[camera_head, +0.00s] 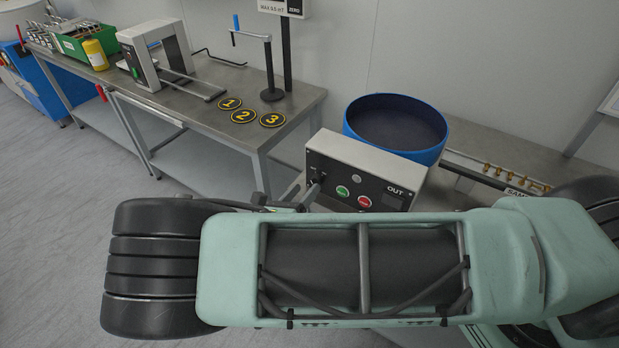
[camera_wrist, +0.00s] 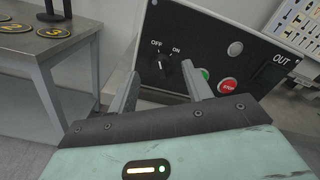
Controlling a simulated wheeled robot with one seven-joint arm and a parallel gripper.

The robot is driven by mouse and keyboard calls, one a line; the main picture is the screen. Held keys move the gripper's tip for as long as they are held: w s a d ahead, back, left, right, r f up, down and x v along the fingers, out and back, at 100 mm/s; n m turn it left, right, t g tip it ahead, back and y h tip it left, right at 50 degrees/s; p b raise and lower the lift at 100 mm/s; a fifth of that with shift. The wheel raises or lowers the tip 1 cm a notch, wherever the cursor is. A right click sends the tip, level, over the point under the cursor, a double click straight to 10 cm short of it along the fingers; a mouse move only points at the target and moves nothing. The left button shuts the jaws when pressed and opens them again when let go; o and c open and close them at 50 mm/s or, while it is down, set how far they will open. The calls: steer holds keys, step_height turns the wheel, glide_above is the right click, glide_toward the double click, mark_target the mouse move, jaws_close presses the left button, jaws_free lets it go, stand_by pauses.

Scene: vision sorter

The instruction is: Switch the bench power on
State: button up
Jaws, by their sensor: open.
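The bench power switch is a black rotary knob (camera_wrist: 165,67) on the dark front of a control box (camera_head: 352,160), under the labels OFF and ON. Its pointer seems to lean toward OFF, but the mark is small. My gripper (camera_wrist: 160,70) is open in the wrist view, with one finger on each side of the knob and nothing held. I cannot tell whether the fingers touch the panel. In the head view my arm hides most of the gripper, and the knob (camera_head: 316,179) is hard to make out.
A green button (camera_wrist: 204,75) and a red stop button (camera_wrist: 229,86) sit close to the right finger. A blue round bin (camera_head: 396,124) stands behind the box. A metal bench (camera_head: 190,105) with numbered discs is at the left. Grey floor lies open at far left.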

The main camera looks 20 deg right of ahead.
mark_target(313, 183)
steer(key=shift+p+x, duration=0.4)
steer(key=shift+x, duration=1.4)
steer(key=c, duration=1)
steer(key=shift+o, duration=0.2)
steer(key=shift+m, duration=0.3)
steer(key=m+b, duration=0.1)
steer(key=m, duration=0.1)
steer(key=m+b, duration=0.1)
steer(key=m, duration=0.2)
steer(key=shift+s+d, duration=0.1)
steer(key=shift+s, duration=0.1)
steer(key=m+b, duration=0.1)
steer(key=m, duration=0.2)
steer(key=m+b, duration=0.1)
steer(key=m, duration=0.2)
steer(key=shift+s+d, duration=0.1)
steer(key=shift+s, duration=0.1)
steer(key=shift+m, duration=0.3)
